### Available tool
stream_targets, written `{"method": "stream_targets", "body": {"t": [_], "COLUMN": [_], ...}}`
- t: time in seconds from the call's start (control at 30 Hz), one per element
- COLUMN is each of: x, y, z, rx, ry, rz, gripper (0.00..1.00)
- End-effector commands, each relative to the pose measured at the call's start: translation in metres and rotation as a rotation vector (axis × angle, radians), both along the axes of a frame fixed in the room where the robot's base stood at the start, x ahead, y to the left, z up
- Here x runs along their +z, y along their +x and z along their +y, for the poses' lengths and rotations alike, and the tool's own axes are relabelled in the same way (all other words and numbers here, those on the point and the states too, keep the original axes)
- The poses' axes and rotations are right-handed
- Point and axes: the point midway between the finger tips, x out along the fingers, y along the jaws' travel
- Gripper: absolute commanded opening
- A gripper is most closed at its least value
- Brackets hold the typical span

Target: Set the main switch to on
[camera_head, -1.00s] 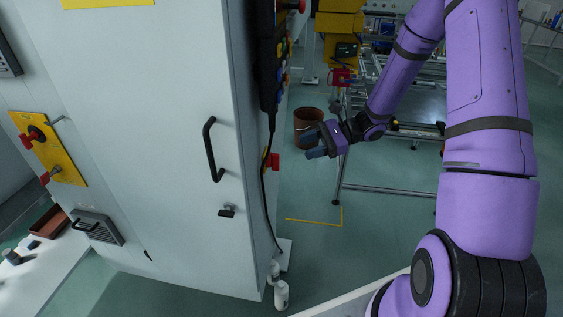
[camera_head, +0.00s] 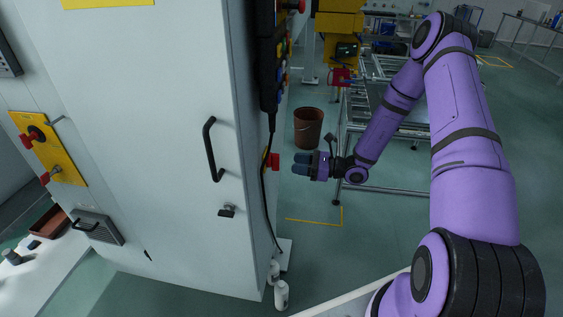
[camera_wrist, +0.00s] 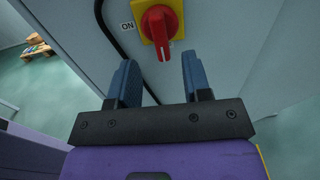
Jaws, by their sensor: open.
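The main switch (camera_wrist: 160,24) is a red rotary handle on a yellow plate, on the cabinet's side face. In the wrist view it is at the top centre, with an "ON" label (camera_wrist: 127,26) to the left of the plate. Its handle points down in that picture. In the head view the red switch (camera_head: 272,160) shows edge-on at the cabinet's side. My gripper (camera_wrist: 158,78) is open, its two blue fingers apart and empty, short of the switch and not touching it. In the head view my gripper (camera_head: 296,166) is to the right of the switch.
The grey cabinet (camera_head: 170,190) fills the left side, with a black door handle (camera_head: 213,150) on its front. A black cable (camera_head: 266,195) hangs down its side edge near the switch. A brown bucket (camera_head: 308,128) and a metal frame table (camera_head: 390,187) stand behind my arm.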

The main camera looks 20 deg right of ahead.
Motion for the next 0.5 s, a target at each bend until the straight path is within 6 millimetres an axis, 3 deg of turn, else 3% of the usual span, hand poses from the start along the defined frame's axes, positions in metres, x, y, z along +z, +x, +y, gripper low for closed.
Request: {"method": "stream_targets", "body": {"t": [0.2,0.5], "x": [0.0,0.0], "y": [0.018,0.029], "z": [0.032,0.051], "rx": [0.002,0.0], "ry": [0.0,-0.001], "rz": [-0.002,-0.001], "gripper": [0.45,0.45]}}
